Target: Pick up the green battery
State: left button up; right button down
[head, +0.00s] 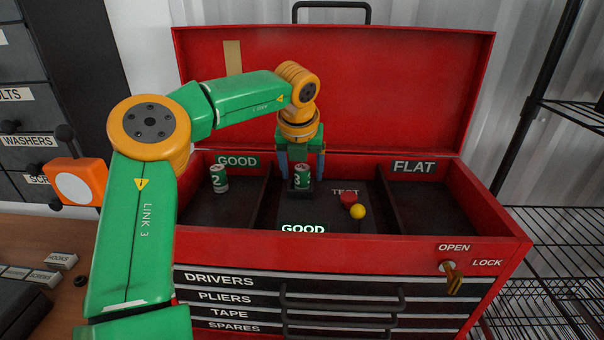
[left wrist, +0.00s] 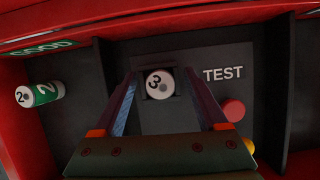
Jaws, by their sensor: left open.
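A green and white battery marked 3 (head: 302,177) stands upright in a dark holder in the middle TEST compartment of the red toolbox. Its white top (left wrist: 159,84) shows in the left wrist view. My left gripper (head: 306,174) points down over it, open, with one finger on each side of the battery. I cannot tell whether the fingers touch it. A second green and white battery marked 2 (head: 219,179) is in the left compartment labelled GOOD; it also shows in the left wrist view (left wrist: 40,94). My right gripper is not in view.
A red button (head: 348,198) and a yellow ball (head: 358,212) are right of the holder. The right compartment, labelled FLAT (head: 414,167), looks empty. Dividers and the raised lid (head: 400,90) bound the space.

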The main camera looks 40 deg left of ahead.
pick_arm(q)
jog(key=shift+w+a+f, duration=0.15)
jog(key=shift+d, duration=0.2)
jog(key=c, duration=0.7)
grip_shut()
jog(key=shift+r, duration=0.2)
